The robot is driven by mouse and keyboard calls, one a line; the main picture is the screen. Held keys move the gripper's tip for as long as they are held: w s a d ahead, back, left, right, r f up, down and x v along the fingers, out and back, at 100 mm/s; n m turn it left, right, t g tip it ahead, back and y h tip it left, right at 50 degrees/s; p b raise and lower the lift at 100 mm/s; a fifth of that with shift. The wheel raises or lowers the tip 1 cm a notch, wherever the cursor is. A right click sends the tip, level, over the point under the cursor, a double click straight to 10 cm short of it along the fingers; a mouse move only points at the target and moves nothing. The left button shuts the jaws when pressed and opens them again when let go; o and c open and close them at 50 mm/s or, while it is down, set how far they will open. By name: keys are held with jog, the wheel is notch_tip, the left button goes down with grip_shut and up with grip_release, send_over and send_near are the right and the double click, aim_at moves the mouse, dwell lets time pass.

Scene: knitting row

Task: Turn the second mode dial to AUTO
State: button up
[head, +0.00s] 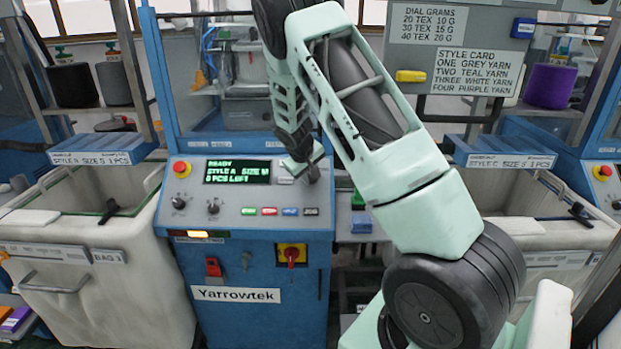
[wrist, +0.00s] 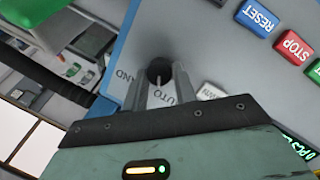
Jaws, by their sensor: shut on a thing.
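The dark round mode dial (wrist: 158,70) is on the grey control panel (head: 250,225) of the blue Yarrowtek machine, at the panel's upper right. My gripper (head: 313,174) reaches down to it there. In the wrist view my gripper (wrist: 161,82) is shut on the dial, with one metal finger on each side. The labels HAND (wrist: 124,80) and AUTO (wrist: 172,98) are printed beside the dial, AUTO partly behind the fingers. The dial's pointer is not clear in either view.
The panel also bears a lit READY display (head: 236,171), a red stop button (head: 181,169), two black knobs (head: 178,203) (head: 213,207) and a row of coloured buttons (head: 270,211). A red-on-yellow switch (head: 292,254) is below. White bins (head: 105,285) stand either side.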

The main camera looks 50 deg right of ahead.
dwell(0.4)
jog(key=o, duration=1)
jog(key=shift+c, duration=0.2)
jog(key=b+v, duration=0.3)
jog(key=v, duration=1.4)
jog(key=shift+a, duration=0.2)
jog(key=shift+r, duration=0.15)
